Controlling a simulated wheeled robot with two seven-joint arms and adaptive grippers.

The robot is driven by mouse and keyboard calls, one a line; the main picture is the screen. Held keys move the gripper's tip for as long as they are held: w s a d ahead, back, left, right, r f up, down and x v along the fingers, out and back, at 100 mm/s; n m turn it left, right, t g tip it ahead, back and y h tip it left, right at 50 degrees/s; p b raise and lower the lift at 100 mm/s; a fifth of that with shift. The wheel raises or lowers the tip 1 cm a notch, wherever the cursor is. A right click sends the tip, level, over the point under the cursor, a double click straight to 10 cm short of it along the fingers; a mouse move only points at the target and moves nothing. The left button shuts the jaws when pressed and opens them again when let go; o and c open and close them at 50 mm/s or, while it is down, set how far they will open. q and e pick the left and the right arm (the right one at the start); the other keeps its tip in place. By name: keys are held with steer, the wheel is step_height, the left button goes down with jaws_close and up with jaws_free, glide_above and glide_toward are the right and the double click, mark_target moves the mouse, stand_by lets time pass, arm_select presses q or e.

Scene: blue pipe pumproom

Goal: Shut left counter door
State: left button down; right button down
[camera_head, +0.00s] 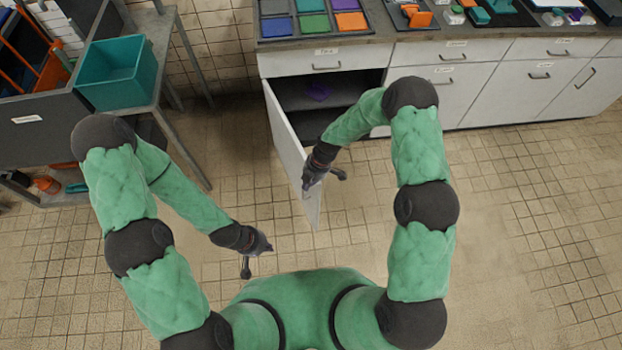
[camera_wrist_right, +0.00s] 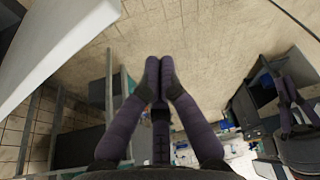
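The left counter door (camera_head: 289,150) is a white panel. It stands wide open, swung out from the left end of the counter toward me.
A drawer (camera_head: 326,64) above the compartment is shut. The other counter fronts (camera_head: 540,84) to the right are shut. Coloured trays (camera_head: 312,24) sit on the counter. A metal table with a teal bin (camera_head: 118,75) stands at left. The tiled floor (camera_head: 520,220) at right is clear.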

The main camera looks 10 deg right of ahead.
mark_target(314, 187)
steer(key=shift+w+d+f+b, duration=0.2)
steer(key=shift+d+f, duration=0.2)
steer(key=shift+f, duration=0.25)
steer(key=shift+w+d+f+b, duration=0.1)
steer(key=shift+d+f+b, duration=0.1)
steer(key=shift+d+f, duration=0.35)
steer(key=shift+w+d+f+b, duration=0.1)
steer(key=shift+d+f+b, duration=0.15)
steer(key=shift+f, duration=0.5)
steer(key=shift+d, duration=0.1)
